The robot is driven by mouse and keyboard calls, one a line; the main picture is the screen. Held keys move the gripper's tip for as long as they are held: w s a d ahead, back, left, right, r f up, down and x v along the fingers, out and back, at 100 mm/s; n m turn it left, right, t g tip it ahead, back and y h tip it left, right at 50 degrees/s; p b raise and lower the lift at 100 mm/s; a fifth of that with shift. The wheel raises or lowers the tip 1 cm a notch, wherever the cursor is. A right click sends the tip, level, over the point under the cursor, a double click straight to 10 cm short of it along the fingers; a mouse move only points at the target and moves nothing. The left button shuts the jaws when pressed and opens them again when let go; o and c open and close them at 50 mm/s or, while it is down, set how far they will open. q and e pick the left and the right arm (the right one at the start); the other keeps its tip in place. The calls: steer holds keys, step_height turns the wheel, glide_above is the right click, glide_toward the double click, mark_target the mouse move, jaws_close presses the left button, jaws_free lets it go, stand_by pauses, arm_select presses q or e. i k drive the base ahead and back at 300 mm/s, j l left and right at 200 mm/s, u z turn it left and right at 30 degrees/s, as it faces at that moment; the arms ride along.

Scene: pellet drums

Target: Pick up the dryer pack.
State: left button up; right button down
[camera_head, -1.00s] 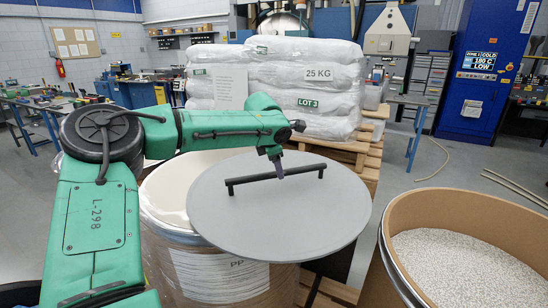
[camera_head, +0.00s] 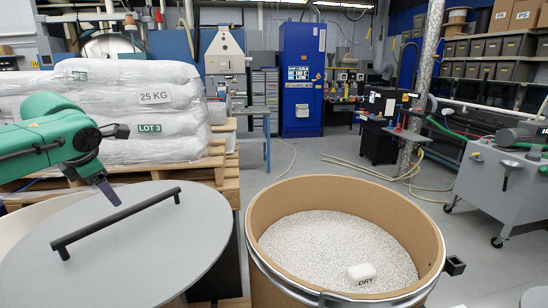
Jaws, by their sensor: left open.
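The dryer pack (camera_head: 361,273) is a small white block marked DRY. It lies on the pale pellets (camera_head: 325,242) inside the open brown drum (camera_head: 262,222), near its front wall. My left gripper (camera_head: 109,192) is open, far to the left of the pack. Its fingers point down just behind the black handle of the grey lid (camera_head: 150,240), and the handle is not between them.
The lid lies off-centre over another drum (camera_head: 18,228) at left, its pale inside partly showing. Wrapped white sacks (camera_head: 125,100) on a wooden pallet stand behind. A grey wheeled cart (camera_head: 495,190) stands at right. Floor behind the open drum is mostly clear, with hoses on it.

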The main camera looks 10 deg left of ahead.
mark_target(364, 273)
steer(key=k+l, duration=0.3)
steer(key=k, duration=0.15)
steer(key=k+l, duration=0.65)
steer(key=k, duration=0.25)
